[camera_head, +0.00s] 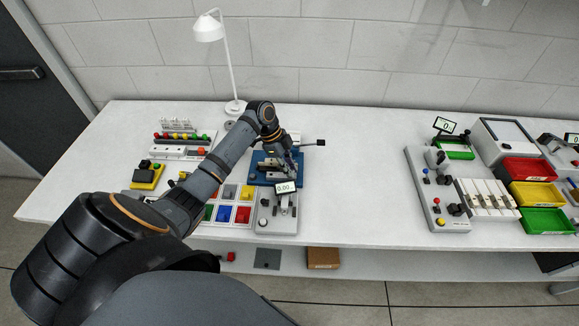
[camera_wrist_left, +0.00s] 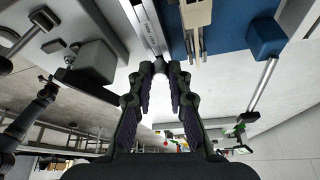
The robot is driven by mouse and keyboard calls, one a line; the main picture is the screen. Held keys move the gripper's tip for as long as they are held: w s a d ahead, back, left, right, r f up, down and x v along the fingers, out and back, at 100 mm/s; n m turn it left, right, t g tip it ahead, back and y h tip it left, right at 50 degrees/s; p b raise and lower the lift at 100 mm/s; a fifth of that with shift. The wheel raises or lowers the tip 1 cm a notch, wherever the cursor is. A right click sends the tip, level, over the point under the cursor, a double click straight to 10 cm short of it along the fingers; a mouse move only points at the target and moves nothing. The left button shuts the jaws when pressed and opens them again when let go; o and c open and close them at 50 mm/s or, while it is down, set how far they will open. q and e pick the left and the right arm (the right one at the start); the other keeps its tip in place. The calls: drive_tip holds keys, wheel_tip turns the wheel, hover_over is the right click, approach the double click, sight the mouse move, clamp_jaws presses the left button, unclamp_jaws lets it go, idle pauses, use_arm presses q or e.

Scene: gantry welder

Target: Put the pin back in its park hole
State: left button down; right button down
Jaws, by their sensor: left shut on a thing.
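My left gripper (camera_head: 292,168) is over the blue fixture (camera_head: 257,180) on the bench. In the left wrist view the fingertips (camera_wrist_left: 160,72) come together on a small thing, most likely the pin, of which only a little grey shows at the tips. The blue plate (camera_wrist_left: 235,22) shows in that view beside a metal rail (camera_wrist_left: 145,22) and a beige block (camera_wrist_left: 196,12). I cannot make out the park hole, nor whether the pin touches anything. My right gripper is not in view.
A grey device with a small display (camera_head: 285,187) stands just in front of the fixture. Coloured bins (camera_head: 246,192) lie to its left, and a white lamp (camera_head: 231,70) stands behind. The bench between the fixture and the right-hand grey station (camera_head: 424,190) is clear.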

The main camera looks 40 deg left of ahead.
use_arm(q)
drive_tip(key=shift+f, duration=0.35)
idle(0.5)
drive_tip(key=c, duration=1.2)
unclamp_jaws()
drive_tip(key=v, duration=1.2)
drive_tip(key=shift+d, duration=0.1)
